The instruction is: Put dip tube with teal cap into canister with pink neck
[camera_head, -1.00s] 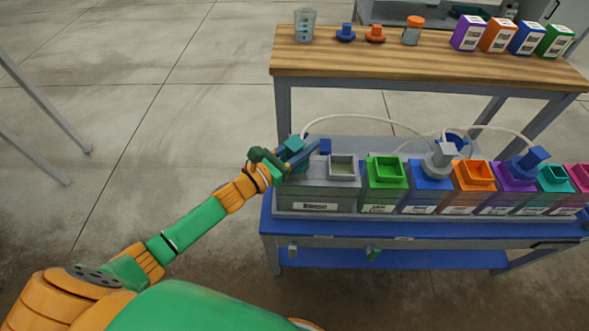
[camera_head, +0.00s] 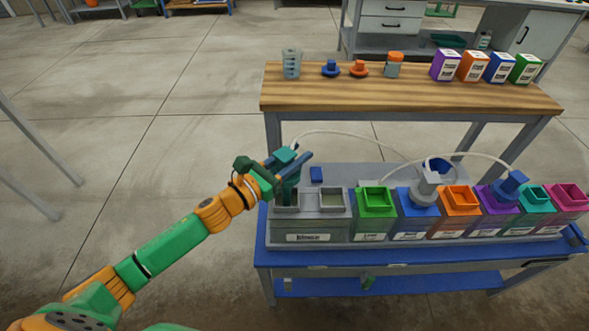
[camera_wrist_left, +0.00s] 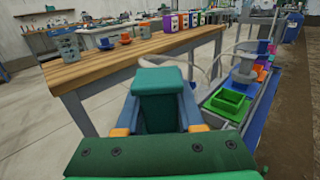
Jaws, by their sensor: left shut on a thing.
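My left gripper (camera_head: 291,163) is shut on the teal cap (camera_head: 284,155) of the dip tube. In the left wrist view the teal cap (camera_wrist_left: 160,82) fills the space between the fingers. The cap is above the left opening of the grey rinse box (camera_head: 310,228). A dark teal part reaches down below it toward that opening; I cannot tell whether its lower end is inside. A pale hose runs from the cap to the right. The canister with pink neck (camera_head: 570,195) stands at the far right end of the row, its square neck open. My right gripper is not in view.
Between the rinse box and the pink neck stand canisters with green (camera_head: 375,200), blue, orange (camera_head: 459,198), purple and teal necks. A grey cap (camera_head: 427,186) and a blue cap (camera_head: 510,185) stick up from two of them. Pale hoses arch behind. A wooden bench (camera_head: 400,93) stands behind.

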